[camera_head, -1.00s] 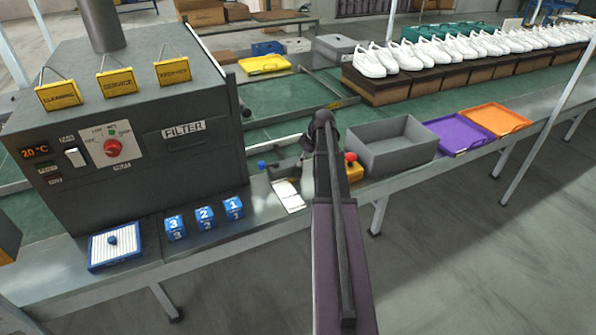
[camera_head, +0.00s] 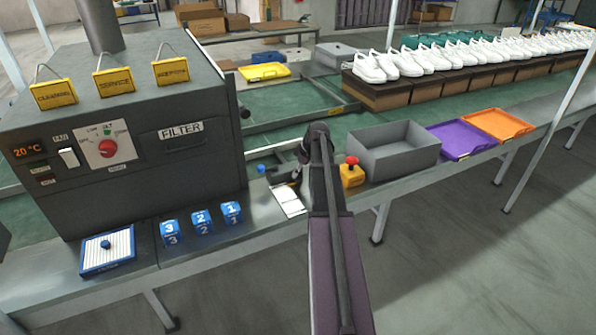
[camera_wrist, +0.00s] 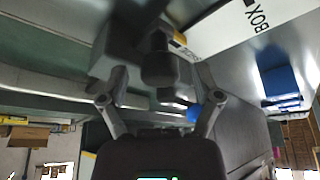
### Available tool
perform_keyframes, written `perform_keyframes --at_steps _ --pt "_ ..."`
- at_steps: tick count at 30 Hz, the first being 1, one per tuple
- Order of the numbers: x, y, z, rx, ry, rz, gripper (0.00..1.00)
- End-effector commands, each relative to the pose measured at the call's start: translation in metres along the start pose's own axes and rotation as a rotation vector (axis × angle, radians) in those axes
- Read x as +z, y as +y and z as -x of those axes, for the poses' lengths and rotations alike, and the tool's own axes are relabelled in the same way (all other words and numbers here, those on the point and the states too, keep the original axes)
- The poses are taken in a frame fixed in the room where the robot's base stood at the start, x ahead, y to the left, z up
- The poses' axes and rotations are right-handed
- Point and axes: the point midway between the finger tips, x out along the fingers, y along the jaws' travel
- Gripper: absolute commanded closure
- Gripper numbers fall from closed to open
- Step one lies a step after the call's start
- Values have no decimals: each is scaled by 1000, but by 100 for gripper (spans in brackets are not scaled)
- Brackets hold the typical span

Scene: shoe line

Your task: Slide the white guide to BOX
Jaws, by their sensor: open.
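A white plate (camera_head: 289,200) lies on the metal bench just left of my arm in the head view. In the wrist view a white panel lettered BOX (camera_wrist: 235,32) fills the upper right. I cannot tell the guide itself apart from this plate. A blue knob (camera_head: 261,169) stands at the plate's far left. My gripper (camera_wrist: 160,100) is open, its two fingers spread on either side of a dark rounded post (camera_wrist: 159,62). No contact is visible. In the head view my arm hides most of the gripper.
A yellow box with a red button (camera_head: 352,172) stands just right of my arm, beside a grey bin (camera_head: 395,160). Purple (camera_head: 460,140) and orange (camera_head: 497,124) trays lie beyond. Blue numbered blocks (camera_head: 201,222) and the dark filter machine (camera_head: 120,180) stand to the left.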

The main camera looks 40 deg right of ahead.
Motion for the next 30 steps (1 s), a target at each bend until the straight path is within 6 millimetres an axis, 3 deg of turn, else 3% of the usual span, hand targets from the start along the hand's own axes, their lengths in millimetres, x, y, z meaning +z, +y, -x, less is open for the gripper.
perform_keyframes --at_steps 1,9,16,25,30 --pt "0 0 0 0 0 0 18" --pt "0 0 0 0 0 0 98" --pt "5 -6 2 0 0 0 100" --pt "38 -43 15 -1 -1 -1 100" --pt "48 -52 20 0 -1 0 100"
